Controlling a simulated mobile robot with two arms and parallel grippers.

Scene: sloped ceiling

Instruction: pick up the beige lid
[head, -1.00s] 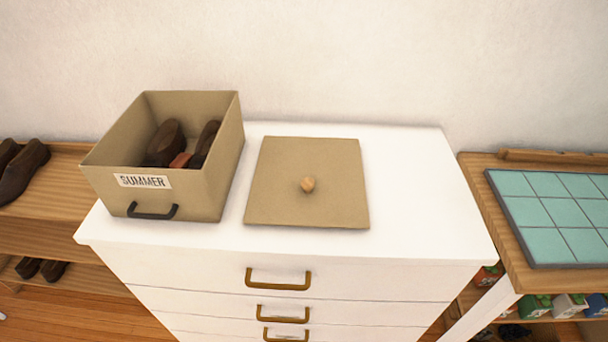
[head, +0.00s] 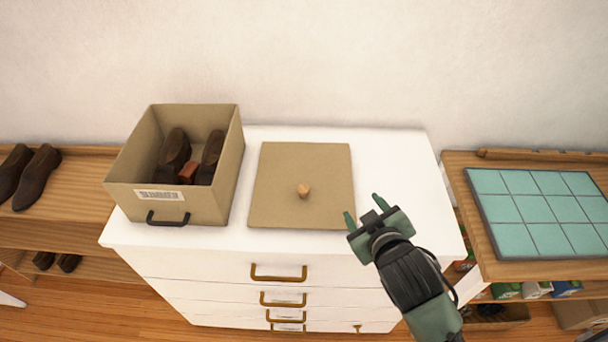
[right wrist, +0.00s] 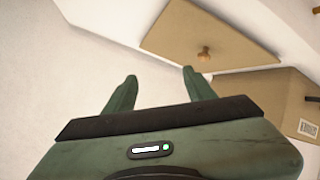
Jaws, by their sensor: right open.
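The beige lid (head: 278,205) is a flat square with a small round wooden knob (head: 303,190) near its middle. It lies on the white dresser (head: 400,180), to the right of the open beige box (head: 213,207). My right gripper (head: 364,208) is open and empty, just right of the lid's front right corner and apart from the knob. In the right wrist view the lid (right wrist: 190,40) and its knob (right wrist: 205,53) show beyond the two spread fingers (right wrist: 160,82). My left gripper is not in view.
The box holds dark brown shoes (head: 174,155) and a reddish block. A wooden shelf (head: 70,185) with shoes stands left. A wooden table (head: 455,180) with a teal tiled panel (head: 540,210) stands right. The dresser top right of the lid is clear.

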